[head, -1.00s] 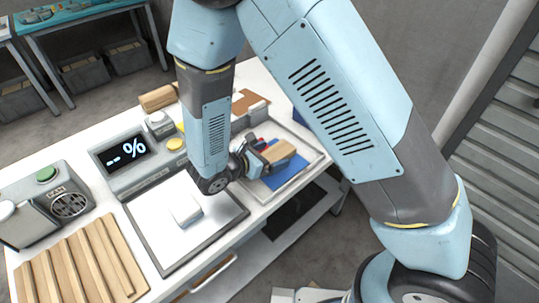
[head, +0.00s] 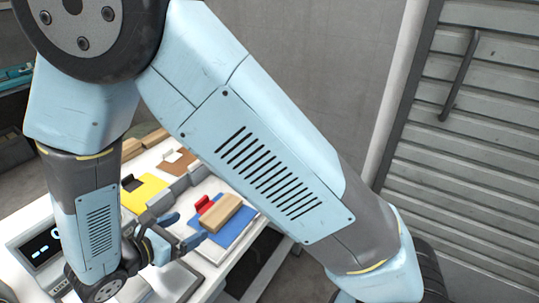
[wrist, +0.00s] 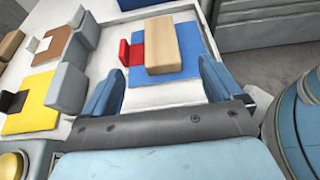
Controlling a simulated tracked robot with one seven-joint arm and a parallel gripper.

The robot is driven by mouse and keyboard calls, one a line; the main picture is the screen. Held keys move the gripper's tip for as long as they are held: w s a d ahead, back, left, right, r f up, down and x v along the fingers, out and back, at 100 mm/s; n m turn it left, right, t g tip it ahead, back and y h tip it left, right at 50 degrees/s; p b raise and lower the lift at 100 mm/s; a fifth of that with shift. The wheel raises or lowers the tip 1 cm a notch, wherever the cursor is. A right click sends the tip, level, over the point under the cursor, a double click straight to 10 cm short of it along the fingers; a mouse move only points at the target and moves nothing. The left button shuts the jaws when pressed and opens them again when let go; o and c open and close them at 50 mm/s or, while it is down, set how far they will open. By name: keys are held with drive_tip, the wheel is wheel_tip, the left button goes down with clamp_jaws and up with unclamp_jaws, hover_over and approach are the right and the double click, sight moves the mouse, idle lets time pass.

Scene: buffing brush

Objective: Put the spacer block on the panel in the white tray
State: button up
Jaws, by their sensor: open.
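The spacer block, a light wooden bar (head: 221,212), lies on the blue panel (head: 235,238) inside the white tray (head: 214,254). In the wrist view the block (wrist: 172,46) rests lengthwise on the blue panel (wrist: 198,58), beside a red upright piece (wrist: 131,54) that stands on the panel's left part. My gripper (head: 187,229) is open and empty, just short of the block. In the wrist view its two blue fingers (wrist: 160,88) stand apart, with the block beyond their tips and bare tray floor between them.
A yellow plate (head: 146,192) with a black piece and a brown plate (head: 176,165) with a white piece lie left of the tray. Grey blocks (wrist: 70,80) stand between them and the tray. A display unit (head: 38,248) is at the lower left.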

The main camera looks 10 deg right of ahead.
drive_tip(key=w+d+r+m+g+y, duration=0.1)
drive_tip(key=w+d+r+m+g, duration=0.25)
drive_tip(key=d+r+m, duration=0.5)
drive_tip(key=w+d+r+m+g, duration=0.35)
drive_tip(key=d+r+g, duration=0.2)
drive_tip(key=d, duration=0.55)
drive_tip(key=s+d+r+m+t+y, duration=0.2)
drive_tip(key=s+d+r+m+y, duration=0.2)
drive_tip(key=d+r+m, duration=0.3)
drive_tip(key=s+d+r+m+t+y, duration=0.2)
drive_tip(key=s+d+r+m+y, duration=0.1)
drive_tip(key=s+d+r+m, duration=0.2)
drive_tip(key=d+r+m, duration=0.2)
drive_tip(key=d+m, duration=0.2)
drive_tip(key=d, duration=0.2)
drive_tip(key=shift+s+y, duration=0.15)
drive_tip(key=shift+y, duration=0.25)
drive_tip(key=shift+r, duration=0.1)
